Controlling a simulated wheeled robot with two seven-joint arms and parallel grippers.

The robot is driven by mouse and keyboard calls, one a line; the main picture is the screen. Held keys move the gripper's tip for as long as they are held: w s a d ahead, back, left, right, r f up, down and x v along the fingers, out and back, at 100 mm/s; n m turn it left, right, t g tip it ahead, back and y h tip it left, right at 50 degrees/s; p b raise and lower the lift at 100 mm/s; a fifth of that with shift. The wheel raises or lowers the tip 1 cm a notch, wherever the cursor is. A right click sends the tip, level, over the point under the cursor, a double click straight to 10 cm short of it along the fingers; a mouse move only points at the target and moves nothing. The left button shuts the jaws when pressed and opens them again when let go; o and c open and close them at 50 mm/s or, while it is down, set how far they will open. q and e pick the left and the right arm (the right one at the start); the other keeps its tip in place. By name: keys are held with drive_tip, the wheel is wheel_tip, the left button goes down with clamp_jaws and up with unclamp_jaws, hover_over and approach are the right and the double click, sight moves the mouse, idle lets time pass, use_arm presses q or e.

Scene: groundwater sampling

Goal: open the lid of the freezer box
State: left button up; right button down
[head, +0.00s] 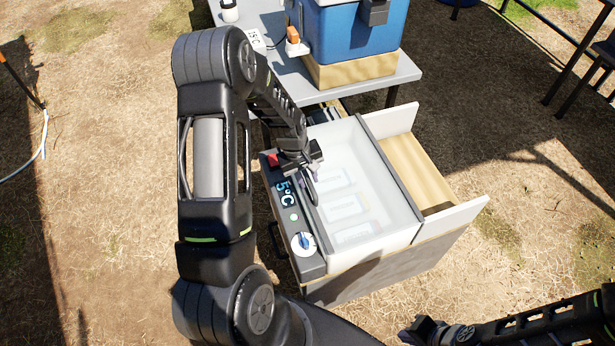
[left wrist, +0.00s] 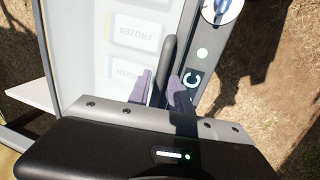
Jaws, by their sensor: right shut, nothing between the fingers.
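The freezer box (head: 388,250) stands open to view in a drawer-like frame below the table. Its clear lid (head: 385,185) lies over it and looks closed; labelled packs show through. A dark bar handle (left wrist: 169,55) runs along the lid's edge beside the control panel. My left gripper (head: 314,168) is at this handle, its fingers on either side of the bar in the left wrist view (left wrist: 164,92). Whether they press on it is unclear. My right gripper (head: 418,329) is shut and empty, low in the head view, away from the box.
The control panel (head: 292,217) has a 5°C display and a dial (head: 304,244). A grey table (head: 405,71) with a blue cooler (head: 352,35) on a wooden block stands behind. A wooden compartment (head: 420,170) adjoins the box on the right. Dry ground lies around.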

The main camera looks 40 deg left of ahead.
use_arm(q)
clamp_jaws()
idle(1.1)
